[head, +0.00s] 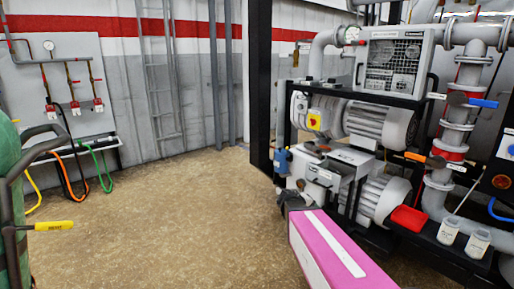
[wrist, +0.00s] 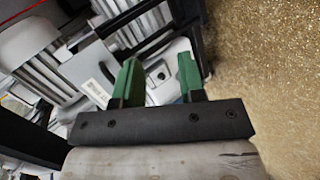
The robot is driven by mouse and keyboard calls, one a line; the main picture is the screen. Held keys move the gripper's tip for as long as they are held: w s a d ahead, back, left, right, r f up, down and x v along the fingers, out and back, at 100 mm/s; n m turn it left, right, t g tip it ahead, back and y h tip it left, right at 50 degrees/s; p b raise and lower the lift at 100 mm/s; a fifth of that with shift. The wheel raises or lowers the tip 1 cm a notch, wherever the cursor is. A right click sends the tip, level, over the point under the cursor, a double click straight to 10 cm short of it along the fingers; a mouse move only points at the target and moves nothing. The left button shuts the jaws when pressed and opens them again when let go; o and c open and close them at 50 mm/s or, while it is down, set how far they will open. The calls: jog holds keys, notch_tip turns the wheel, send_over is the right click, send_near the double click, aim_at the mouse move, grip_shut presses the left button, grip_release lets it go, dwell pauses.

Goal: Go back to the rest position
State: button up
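My gripper (wrist: 158,75) shows in the wrist view with two green fingers spread apart and nothing between them. Behind the fingers are the grey housing and ribbed motor of the pump unit (wrist: 95,75). In the head view my pink arm with a white stripe reaches in from the bottom, and its dark end is in front of the lower left of the pump unit (head: 378,128). The fingertips are hard to make out there. I cannot tell from these views whether the gripper touches the unit.
A red tray (head: 409,218) and two white cups (head: 448,231) sit at the pump unit's front right. Blue (head: 483,103) and orange (head: 415,157) valve handles stick out nearby. A green cylinder (head: 10,190) stands at far left. The brown floor (head: 170,225) is clear in the middle.

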jog(key=s+a+f+m+g+y, duration=0.2)
jog(key=s+a+f+y, duration=0.1)
jog(key=s, duration=0.3)
jog(key=s+a+f+m+g+y, duration=0.2)
jog(key=s+a+f+g+y, duration=0.1)
jog(key=s+a+f+y, duration=0.1)
jog(key=s+f+y, duration=0.1)
jog(key=s+y, duration=0.1)
jog(key=s, duration=0.1)
jog(key=shift+s+a+f+y, duration=0.15)
jog(key=shift+s+a+y, duration=0.1)
jog(key=shift+s+y, duration=0.05)
dwell(0.3)
